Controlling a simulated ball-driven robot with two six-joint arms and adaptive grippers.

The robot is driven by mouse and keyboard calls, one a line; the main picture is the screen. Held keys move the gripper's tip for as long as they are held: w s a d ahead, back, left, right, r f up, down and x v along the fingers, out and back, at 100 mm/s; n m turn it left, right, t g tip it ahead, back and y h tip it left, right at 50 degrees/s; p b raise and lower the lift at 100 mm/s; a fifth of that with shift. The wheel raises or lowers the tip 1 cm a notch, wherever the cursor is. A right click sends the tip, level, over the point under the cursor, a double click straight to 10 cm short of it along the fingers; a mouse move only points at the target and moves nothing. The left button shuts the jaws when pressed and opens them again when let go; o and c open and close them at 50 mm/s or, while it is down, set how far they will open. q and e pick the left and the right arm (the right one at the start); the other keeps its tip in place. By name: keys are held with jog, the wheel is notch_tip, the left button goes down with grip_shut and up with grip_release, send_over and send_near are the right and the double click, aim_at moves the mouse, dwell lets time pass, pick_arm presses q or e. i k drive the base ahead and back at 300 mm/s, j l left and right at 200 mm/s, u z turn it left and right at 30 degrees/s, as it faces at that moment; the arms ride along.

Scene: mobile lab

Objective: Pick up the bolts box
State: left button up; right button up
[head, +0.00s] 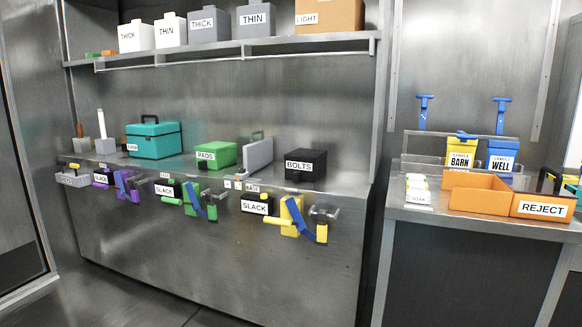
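The bolts box (306,166) is a small black box with a white label reading BOLTS. It sits on the metal workbench (345,187) near its right end, close to the front edge. Neither of my grippers shows in the head view.
A green PADS box (216,155), a grey case (258,154) and a teal toolbox (153,140) stand left of it. Coloured clamps, including a yellow one (291,217), and SLACK boxes (257,204) line the bench front. An orange REJECT bin (543,207) is on the right table.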

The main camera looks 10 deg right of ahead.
aim_at(304, 165)
jog(key=i+z, duration=0.1)
jog(key=z, duration=0.3)
jog(key=i+j+z, duration=0.35)
jog(key=i+j, duration=0.15)
jog(key=j, duration=0.15)
jog(key=i+j+z, duration=0.15)
jog(key=j, duration=0.25)
jog(key=i+j+z, duration=0.15)
jog(key=j, duration=0.25)
jog(key=i, duration=0.1)
